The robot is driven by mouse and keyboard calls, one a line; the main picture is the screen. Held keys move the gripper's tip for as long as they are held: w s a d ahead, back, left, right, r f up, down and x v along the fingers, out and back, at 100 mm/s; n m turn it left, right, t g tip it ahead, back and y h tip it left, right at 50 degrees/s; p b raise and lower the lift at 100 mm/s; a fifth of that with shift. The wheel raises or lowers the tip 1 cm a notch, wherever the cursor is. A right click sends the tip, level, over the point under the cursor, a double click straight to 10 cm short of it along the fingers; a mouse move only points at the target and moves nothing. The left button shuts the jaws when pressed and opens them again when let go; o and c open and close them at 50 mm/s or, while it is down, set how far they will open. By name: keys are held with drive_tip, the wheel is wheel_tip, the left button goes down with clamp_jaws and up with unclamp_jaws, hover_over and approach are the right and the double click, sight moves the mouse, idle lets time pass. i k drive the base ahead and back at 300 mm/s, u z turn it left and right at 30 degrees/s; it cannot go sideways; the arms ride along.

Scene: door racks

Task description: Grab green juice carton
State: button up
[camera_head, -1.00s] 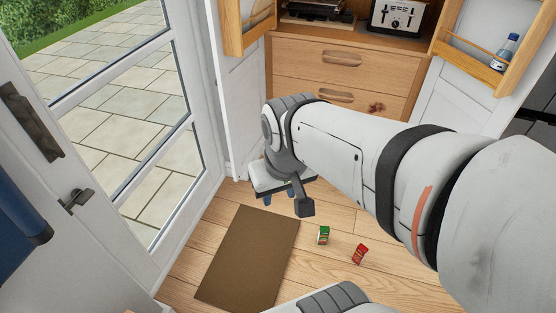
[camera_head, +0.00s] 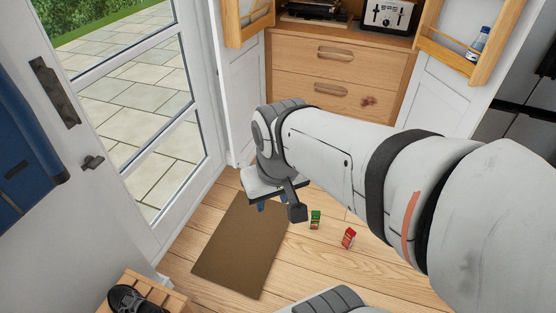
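The small green juice carton (camera_head: 315,220) stands on the wooden floor, just right of the brown mat. A red carton (camera_head: 348,238) is on the floor to its right and nearer to me. My gripper (camera_head: 273,206) points down above the mat's far end, to the left of the green carton and apart from it. Its two blue fingertips show with a gap between them, and nothing is seen held. My wrist hides part of the gripper.
The brown mat (camera_head: 240,245) lies on the floor. A glazed door (camera_head: 140,130) is at left, with a wooden stand (camera_head: 172,298) holding a shoe at bottom left. A drawer cabinet (camera_head: 335,75) and open rack doors with a bottle (camera_head: 479,43) are behind. Floor around the cartons is clear.

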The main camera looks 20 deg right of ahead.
sight(315, 217)
drive_tip(key=u, duration=0.35)
drive_tip(key=k, duration=0.2)
drive_tip(key=z, duration=1.3)
drive_tip(key=i, duration=0.95)
drive_tip(key=z, duration=0.15)
